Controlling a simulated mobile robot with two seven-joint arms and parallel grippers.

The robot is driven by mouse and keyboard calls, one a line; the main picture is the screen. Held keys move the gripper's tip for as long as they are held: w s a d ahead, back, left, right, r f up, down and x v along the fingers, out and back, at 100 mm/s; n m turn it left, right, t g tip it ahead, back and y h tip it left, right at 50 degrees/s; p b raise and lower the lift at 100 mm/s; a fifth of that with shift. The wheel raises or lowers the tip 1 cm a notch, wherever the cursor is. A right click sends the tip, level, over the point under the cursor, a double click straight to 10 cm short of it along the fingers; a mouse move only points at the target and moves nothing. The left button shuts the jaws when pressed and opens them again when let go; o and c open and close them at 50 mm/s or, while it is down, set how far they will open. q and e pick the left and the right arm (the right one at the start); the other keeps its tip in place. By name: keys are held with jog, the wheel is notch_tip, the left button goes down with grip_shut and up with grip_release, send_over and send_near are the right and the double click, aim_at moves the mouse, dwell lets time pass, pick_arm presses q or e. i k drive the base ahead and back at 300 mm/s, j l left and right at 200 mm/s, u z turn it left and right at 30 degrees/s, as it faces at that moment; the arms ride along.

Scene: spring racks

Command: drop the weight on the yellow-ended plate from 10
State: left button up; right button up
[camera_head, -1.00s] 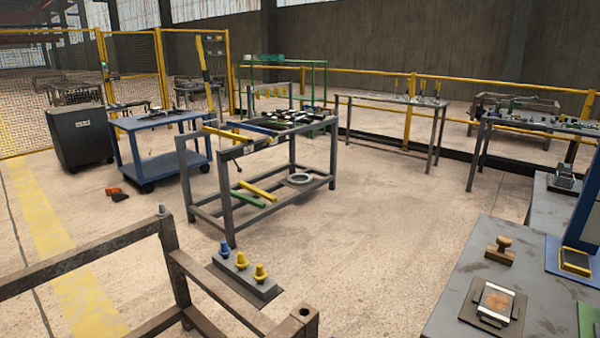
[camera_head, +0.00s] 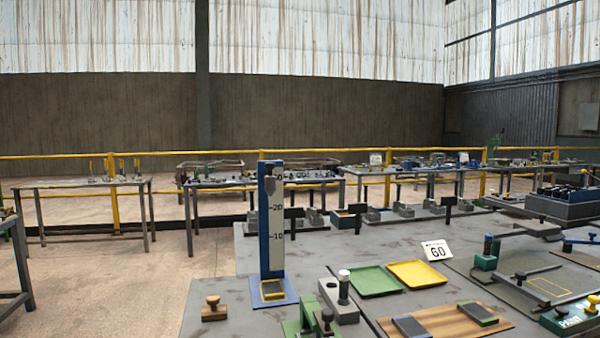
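A blue drop tower (camera_head: 264,220) stands upright on the near grey table, with a white scale (camera_head: 276,225) marked 10, 20 and a higher mark partly covered. A grey pointed piece (camera_head: 277,190), which looks like the weight, sits high on the tower above the 20 mark. A small plate with yellow edging (camera_head: 273,290) lies at the tower's foot. Two other dark plates, one with blue edging (camera_head: 411,326) and one with green edging (camera_head: 478,313), lie on a striped wooden board (camera_head: 445,322). Neither of my grippers is in view.
A wooden-handled block (camera_head: 213,310) is left of the tower. A grey block with a white-topped post (camera_head: 343,290), a green tray (camera_head: 364,281), a yellow tray (camera_head: 417,273) and a "60" card (camera_head: 437,250) are to its right. The tabletop behind the trays is partly clear.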

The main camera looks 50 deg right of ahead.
aim_at(270, 179)
jog(key=z, duration=1.3)
jog(key=k+l+u, duration=0.15)
jog(key=u, duration=0.15)
jog(key=k+l+u, duration=0.15)
jog(key=l+u, duration=0.15)
